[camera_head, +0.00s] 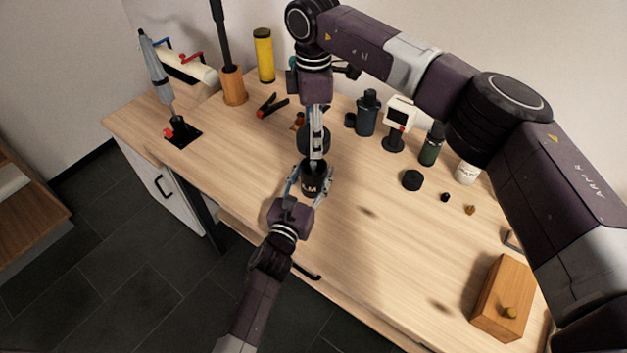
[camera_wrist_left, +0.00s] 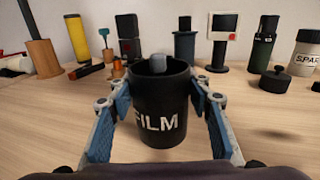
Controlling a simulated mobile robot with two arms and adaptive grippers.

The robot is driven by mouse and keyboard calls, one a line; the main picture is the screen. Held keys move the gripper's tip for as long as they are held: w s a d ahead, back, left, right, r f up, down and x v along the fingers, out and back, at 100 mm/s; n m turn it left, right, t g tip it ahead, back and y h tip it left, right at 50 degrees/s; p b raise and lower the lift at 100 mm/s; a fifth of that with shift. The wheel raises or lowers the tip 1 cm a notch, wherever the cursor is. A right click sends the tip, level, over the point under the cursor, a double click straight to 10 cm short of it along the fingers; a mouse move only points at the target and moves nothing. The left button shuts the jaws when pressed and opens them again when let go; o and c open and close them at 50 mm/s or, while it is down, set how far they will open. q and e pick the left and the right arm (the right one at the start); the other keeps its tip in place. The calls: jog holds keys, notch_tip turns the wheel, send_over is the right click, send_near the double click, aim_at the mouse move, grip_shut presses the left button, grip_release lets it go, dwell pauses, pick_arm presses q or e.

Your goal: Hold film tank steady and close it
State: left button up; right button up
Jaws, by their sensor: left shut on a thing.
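The film tank (camera_head: 312,186), a black cup lettered FILM, stands upright on the table near its front edge. My left gripper (camera_head: 308,190) is shut around its sides. In the left wrist view the tank (camera_wrist_left: 160,110) sits between my blue-padded fingers; its top is open and a grey centre post shows inside. My right gripper (camera_head: 316,132) points down above and behind the tank, its fingers seen nearly edge-on. No lid shows on the tank.
Behind stand a dark bottle (camera_head: 367,115), a white device (camera_head: 399,112), a green bottle (camera_head: 431,148) and a white jar (camera_head: 467,173). A black cap (camera_head: 412,180) lies to the right. A wooden box (camera_head: 502,298) sits front right. The table between tank and box is clear.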

aim_at(314, 162)
jog(key=shift+f, duration=2.5)
jog(key=shift+f, duration=0.9)
jog(key=shift+f, duration=0.55)
jog(key=m, duration=0.6)
jog(key=shift+m, duration=0.4)
jog(key=o, duration=1)
